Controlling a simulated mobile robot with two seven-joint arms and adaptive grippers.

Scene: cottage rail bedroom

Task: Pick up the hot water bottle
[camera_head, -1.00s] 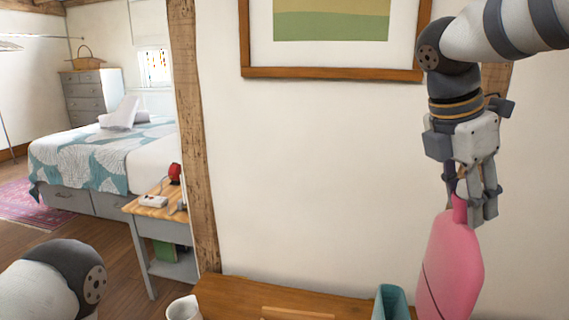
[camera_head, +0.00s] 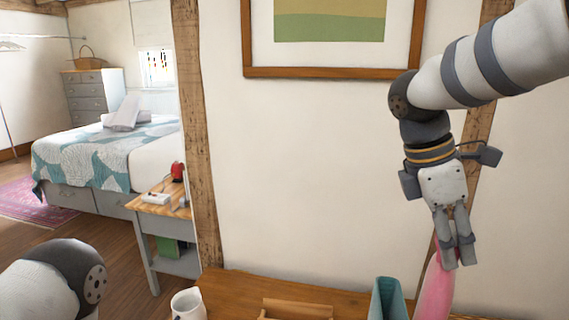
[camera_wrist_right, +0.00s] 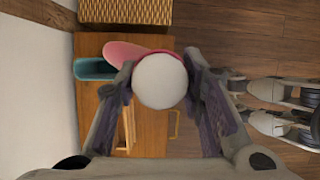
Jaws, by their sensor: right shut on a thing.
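The hot water bottle (camera_head: 434,292) is pink and hangs from my right gripper (camera_head: 457,254), seen nearly edge-on, with its lower part cut off by the frame's bottom edge. The gripper's fingers are closed around its neck. In the right wrist view, a round whitish top (camera_wrist_right: 160,81) sits between the two fingers, and the pink body of the hot water bottle (camera_wrist_right: 128,51) shows beyond it. The fingers hide the neck in the head view. My left gripper is out of view; only part of my left arm shows at lower left.
A wooden tabletop (camera_head: 235,292) lies below, with a teal open container (camera_head: 388,300), a white jug (camera_head: 188,304) and a wooden rack (camera_head: 296,309). A framed picture (camera_head: 333,72) hangs on the wall behind. A side table (camera_head: 160,205) and bed (camera_head: 90,160) stand left.

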